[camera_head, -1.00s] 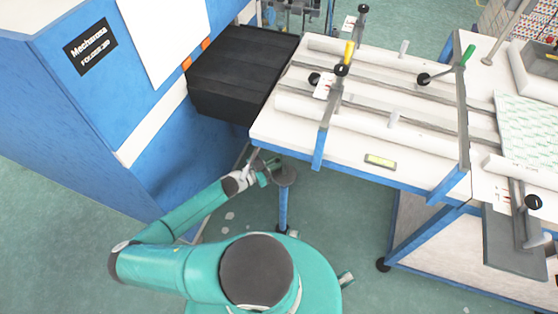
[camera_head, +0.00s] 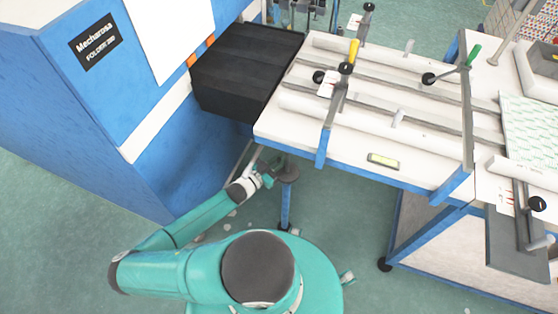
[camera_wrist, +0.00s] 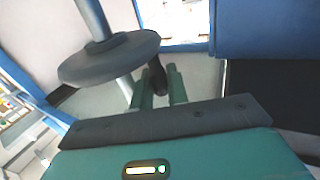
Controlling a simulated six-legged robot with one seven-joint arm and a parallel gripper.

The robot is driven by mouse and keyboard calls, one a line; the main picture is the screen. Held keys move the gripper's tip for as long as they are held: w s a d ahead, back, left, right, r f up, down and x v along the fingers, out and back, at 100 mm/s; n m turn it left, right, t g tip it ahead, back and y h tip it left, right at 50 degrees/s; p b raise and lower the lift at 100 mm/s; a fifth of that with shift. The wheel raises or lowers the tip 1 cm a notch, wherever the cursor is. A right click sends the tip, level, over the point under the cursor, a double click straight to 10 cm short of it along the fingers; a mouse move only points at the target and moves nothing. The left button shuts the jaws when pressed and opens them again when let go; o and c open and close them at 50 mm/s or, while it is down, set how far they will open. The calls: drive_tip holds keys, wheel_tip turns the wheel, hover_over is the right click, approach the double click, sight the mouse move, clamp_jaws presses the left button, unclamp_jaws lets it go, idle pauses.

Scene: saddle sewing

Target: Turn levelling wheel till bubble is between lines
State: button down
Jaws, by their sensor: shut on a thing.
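The levelling wheel (camera_head: 288,174) is a grey disc on the blue table leg, below the front left corner of the white table. In the wrist view the wheel (camera_wrist: 105,58) fills the upper left, with a dark handle (camera_wrist: 157,76) at its right edge. My gripper (camera_head: 268,173) is beside the wheel; in the wrist view its two green fingers (camera_wrist: 162,88) are shut on that handle.
A blue machine cabinet (camera_head: 95,110) stands to the left, with a black box (camera_head: 245,70) against the table (camera_head: 420,175). Rollers, rails and clamps lie on the tabletop. The green floor (camera_head: 340,215) is clear in front of the table.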

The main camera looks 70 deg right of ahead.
drive_tip(key=c, duration=1.7)
unclamp_jaws()
drive_tip(key=v, duration=1.4)
